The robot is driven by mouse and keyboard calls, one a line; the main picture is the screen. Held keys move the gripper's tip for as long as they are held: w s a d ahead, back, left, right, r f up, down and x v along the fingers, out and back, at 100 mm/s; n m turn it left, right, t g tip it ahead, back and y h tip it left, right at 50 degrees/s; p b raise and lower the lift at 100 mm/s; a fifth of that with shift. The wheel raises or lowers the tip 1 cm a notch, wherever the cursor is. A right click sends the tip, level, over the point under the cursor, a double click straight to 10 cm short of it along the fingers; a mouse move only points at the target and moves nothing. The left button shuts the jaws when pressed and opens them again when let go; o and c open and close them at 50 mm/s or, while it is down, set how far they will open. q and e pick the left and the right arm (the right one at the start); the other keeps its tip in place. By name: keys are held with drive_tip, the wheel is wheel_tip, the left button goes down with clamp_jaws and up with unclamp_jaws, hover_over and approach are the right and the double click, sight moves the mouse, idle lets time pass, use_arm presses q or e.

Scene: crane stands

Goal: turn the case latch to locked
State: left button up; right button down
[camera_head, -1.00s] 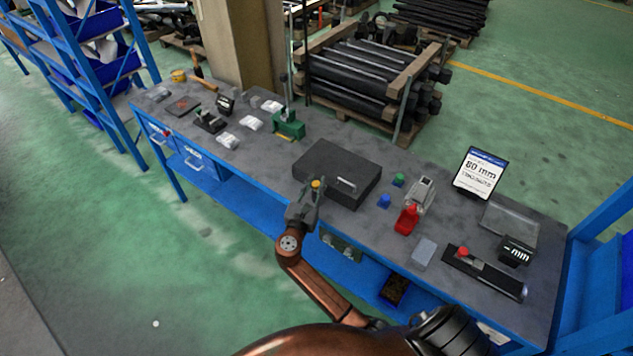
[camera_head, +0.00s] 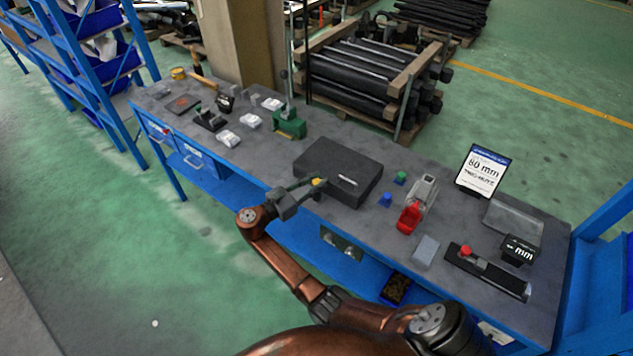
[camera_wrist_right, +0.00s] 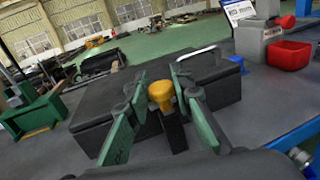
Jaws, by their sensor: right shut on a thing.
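The dark grey case (camera_head: 338,170) lies on the workbench, with a light handle (camera_head: 347,180) on its front part. The yellow latch knob (camera_head: 316,182) is at the case's front edge. My right gripper (camera_head: 308,186) reaches in at the front of the case and is shut on the latch. In the right wrist view, the yellow latch knob (camera_wrist_right: 161,92) sits on a dark stem between the two green fingers of my right gripper (camera_wrist_right: 160,100), with the case (camera_wrist_right: 95,100) behind. My left gripper is not in view.
Right of the case stand a blue piece (camera_head: 386,200), a green piece (camera_head: 400,178), a red bin (camera_head: 410,217) and a grey device (camera_head: 424,190). A display sign (camera_head: 482,170) stands at the back right. A green tool (camera_head: 289,124) stands left of the case.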

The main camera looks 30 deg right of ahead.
idle(0.3)
drive_tip(key=c, duration=1.7)
unclamp_jaws()
drive_tip(key=shift+d, duration=0.1)
drive_tip(key=shift+o, duration=0.2)
drive_tip(key=shift+a, duration=0.3)
drive_tip(key=s+a, duration=0.1)
drive_tip(key=a, duration=1)
drive_tip(key=shift+s+a, duration=0.25)
